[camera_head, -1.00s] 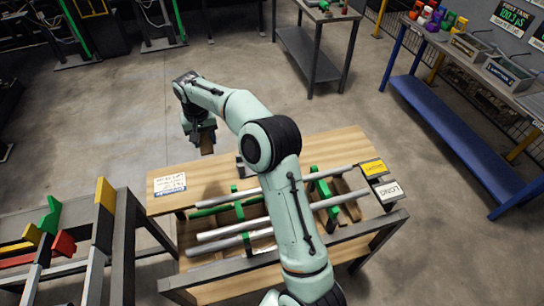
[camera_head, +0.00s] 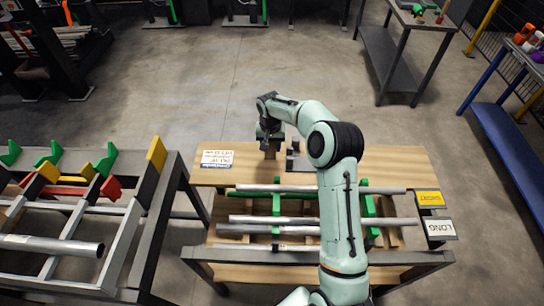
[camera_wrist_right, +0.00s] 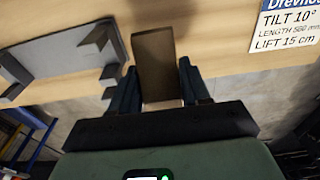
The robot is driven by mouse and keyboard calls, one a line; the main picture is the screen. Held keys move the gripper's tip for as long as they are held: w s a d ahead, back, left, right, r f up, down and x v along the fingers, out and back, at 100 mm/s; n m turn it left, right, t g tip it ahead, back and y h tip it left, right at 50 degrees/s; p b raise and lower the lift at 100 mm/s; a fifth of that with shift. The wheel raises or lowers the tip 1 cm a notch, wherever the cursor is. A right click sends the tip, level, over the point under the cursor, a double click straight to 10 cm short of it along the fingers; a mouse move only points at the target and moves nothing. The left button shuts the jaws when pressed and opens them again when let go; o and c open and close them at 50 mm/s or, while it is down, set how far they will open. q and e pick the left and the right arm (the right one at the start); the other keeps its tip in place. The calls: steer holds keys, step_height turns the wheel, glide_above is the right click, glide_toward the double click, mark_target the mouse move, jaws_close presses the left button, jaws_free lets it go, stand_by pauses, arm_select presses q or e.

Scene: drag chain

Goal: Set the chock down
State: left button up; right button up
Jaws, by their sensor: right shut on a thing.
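The chock, a brown block (camera_wrist_right: 155,55), sits between the fingers of my right gripper (camera_wrist_right: 158,84) in the right wrist view. In the head view the right gripper (camera_head: 269,139) points down at the back of the wooden table, with the chock (camera_head: 270,152) below it. The gripper is shut on the chock. I cannot tell whether the chock's underside touches the table top (camera_head: 380,165). My left gripper is not in view.
A grey angled bracket (camera_wrist_right: 62,62) lies beside the chock. A printed sign (camera_head: 213,158) lies left of the gripper. Metal tubes (camera_head: 280,220) rest on green supports in front. SHORT (camera_head: 428,198) and LONG (camera_head: 440,229) labels are at right. A rack (camera_head: 120,240) stands at left.

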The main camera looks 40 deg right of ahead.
mark_target(270, 147)
steer(key=shift+w+f, duration=0.1)
steer(key=shift+f, duration=3.05)
steer(key=shift+f, duration=0.15)
steer(key=o, duration=1)
steer(key=shift+o, duration=0.2)
steer(key=r, duration=0.8)
steer(key=s+r, duration=0.1)
steer(key=r, duration=0.3)
steer(key=shift+a+r, duration=0.15)
steer(key=shift+a, duration=0.2)
